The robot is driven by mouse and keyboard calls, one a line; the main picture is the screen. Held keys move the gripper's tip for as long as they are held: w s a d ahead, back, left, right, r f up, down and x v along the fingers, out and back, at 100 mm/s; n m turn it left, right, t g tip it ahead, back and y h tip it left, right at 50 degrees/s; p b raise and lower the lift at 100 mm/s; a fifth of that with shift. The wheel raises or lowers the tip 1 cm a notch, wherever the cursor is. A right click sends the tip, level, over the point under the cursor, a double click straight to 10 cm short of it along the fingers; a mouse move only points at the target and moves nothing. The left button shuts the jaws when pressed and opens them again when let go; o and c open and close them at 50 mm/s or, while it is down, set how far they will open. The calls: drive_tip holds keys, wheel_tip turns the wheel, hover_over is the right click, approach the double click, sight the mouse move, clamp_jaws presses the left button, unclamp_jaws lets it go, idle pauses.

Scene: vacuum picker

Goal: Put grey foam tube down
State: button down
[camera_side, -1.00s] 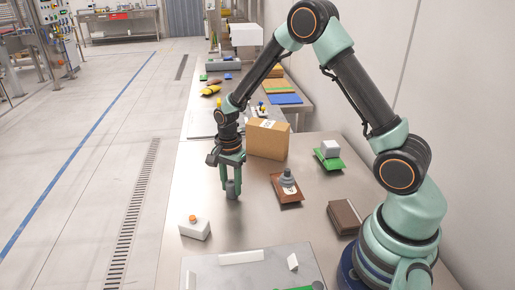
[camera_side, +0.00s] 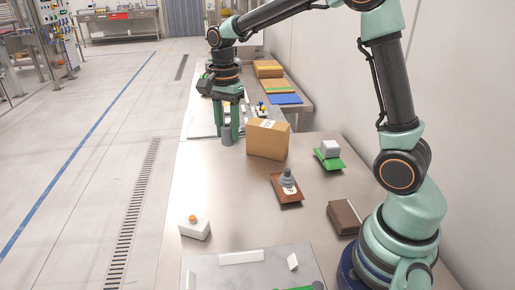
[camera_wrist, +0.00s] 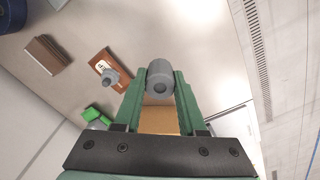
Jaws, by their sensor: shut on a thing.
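My gripper (camera_side: 228,125) is shut on the grey foam tube (camera_side: 227,138), near the left edge of the table in the side view. In the wrist view the tube (camera_wrist: 160,80) sits between my two green fingers (camera_wrist: 160,90), with its round end toward the camera. I cannot tell whether the tube's lower end touches the table. The tube is left of the cardboard box (camera_side: 267,140), apart from it as far as I can see.
The table's middle left is clear.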

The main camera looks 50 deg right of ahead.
drive_tip(key=shift+r, duration=0.95)
drive_tip(key=shift+s+a+r+n, duration=0.2)
drive_tip(key=shift+s+n, duration=0.25)
drive_tip(key=shift+n, duration=0.45)
drive_tip(key=s+a+f+n, duration=0.2)
drive_tip(key=s+n, duration=0.6)
drive_tip(key=n, duration=0.6)
drive_tip(key=shift+s+f+n, duration=0.3)
drive_tip(key=shift+f, duration=0.2)
drive_tip(key=w+r+m, duration=0.1)
drive_tip(key=w+m, duration=0.1)
drive_tip(key=m, duration=0.2)
drive_tip(key=w+d+m, duration=0.1)
drive_tip(key=w+m, duration=0.2)
drive_tip(key=m, duration=0.2)
drive_tip(key=w+d+r+m, duration=0.1)
drive_tip(key=w+m, duration=0.2)
drive_tip(key=m, duration=0.1)
drive_tip(key=shift+r, duration=0.3)
drive_tip(key=m, duration=0.1)
drive_tip(key=w+m, duration=0.1)
drive_tip(key=m, duration=0.1)
drive_tip(key=shift+w+d+r, duration=0.2)
drive_tip(key=shift+w, duration=0.1)
